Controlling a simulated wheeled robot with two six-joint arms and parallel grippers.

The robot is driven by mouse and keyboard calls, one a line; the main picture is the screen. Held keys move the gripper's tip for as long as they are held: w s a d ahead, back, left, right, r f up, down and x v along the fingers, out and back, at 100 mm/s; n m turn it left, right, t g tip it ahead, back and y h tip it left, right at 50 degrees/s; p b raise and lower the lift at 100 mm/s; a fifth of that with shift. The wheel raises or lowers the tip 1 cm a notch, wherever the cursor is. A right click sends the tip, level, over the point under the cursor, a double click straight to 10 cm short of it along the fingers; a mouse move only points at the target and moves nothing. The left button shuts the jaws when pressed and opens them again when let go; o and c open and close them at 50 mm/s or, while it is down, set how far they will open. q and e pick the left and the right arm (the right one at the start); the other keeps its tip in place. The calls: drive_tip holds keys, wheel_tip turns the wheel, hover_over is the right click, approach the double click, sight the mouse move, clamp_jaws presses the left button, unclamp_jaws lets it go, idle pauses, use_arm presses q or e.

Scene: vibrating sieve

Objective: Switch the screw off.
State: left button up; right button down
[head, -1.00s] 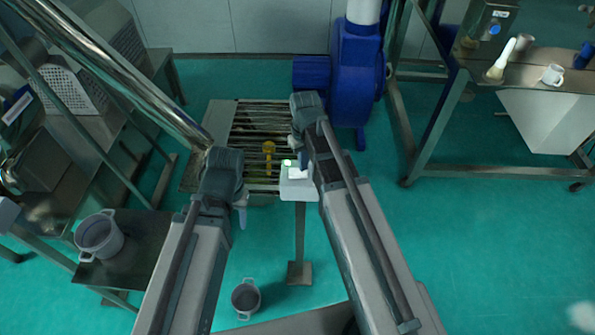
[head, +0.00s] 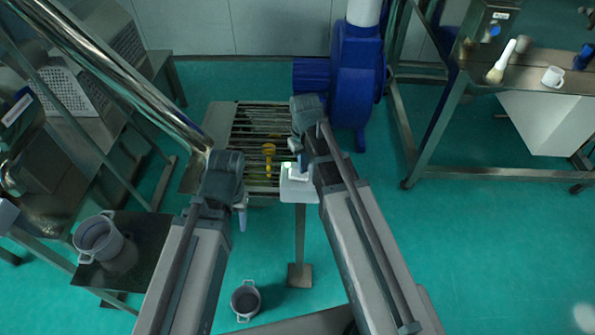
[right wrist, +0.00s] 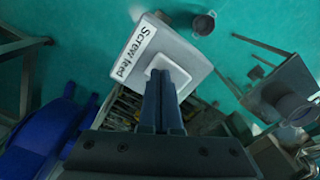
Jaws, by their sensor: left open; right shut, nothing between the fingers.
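The screw feed switch box (head: 300,190) is a pale box on a post in the middle of the head view. A small green-lit spot (head: 287,166) shows at its upper left. In the right wrist view its face (right wrist: 190,47) carries a "Screw feed" label (right wrist: 134,52) and a raised white switch frame (right wrist: 182,76). My right gripper (head: 303,166) is shut and empty, with its fingertips (right wrist: 165,76) over that frame. They hide the switch's middle, and I cannot tell whether they touch it. My left gripper (head: 241,214) is open and empty, left of the box.
A metal grate (head: 225,125) with a yellow part (head: 268,150) lies behind the box. A blue blower (head: 358,80) stands behind my right arm. A grey pot (head: 245,300) is on the floor, another (head: 98,236) on a left stand. The floor at right is clear.

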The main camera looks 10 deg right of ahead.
wheel_tip(320, 180, up, 6)
drive_tip(key=p, duration=0.6)
drive_tip(key=shift+r, duration=0.2)
drive_tip(key=s+a+f+b, duration=0.3)
drive_tip(key=s+a, duration=0.2)
drive_tip(key=s, duration=0.2)
drive_tip(key=s+a+f+n+h+b, duration=0.1)
drive_tip(key=s+a+f+b, duration=0.1)
drive_tip(key=s+a, duration=0.3)
drive_tip(key=shift+s+a+f+b, duration=0.2)
drive_tip(key=shift+s+f+b, duration=0.25)
drive_tip(key=shift+s, duration=0.75)
drive_tip(key=shift+a, duration=0.15)
idle(1.4)
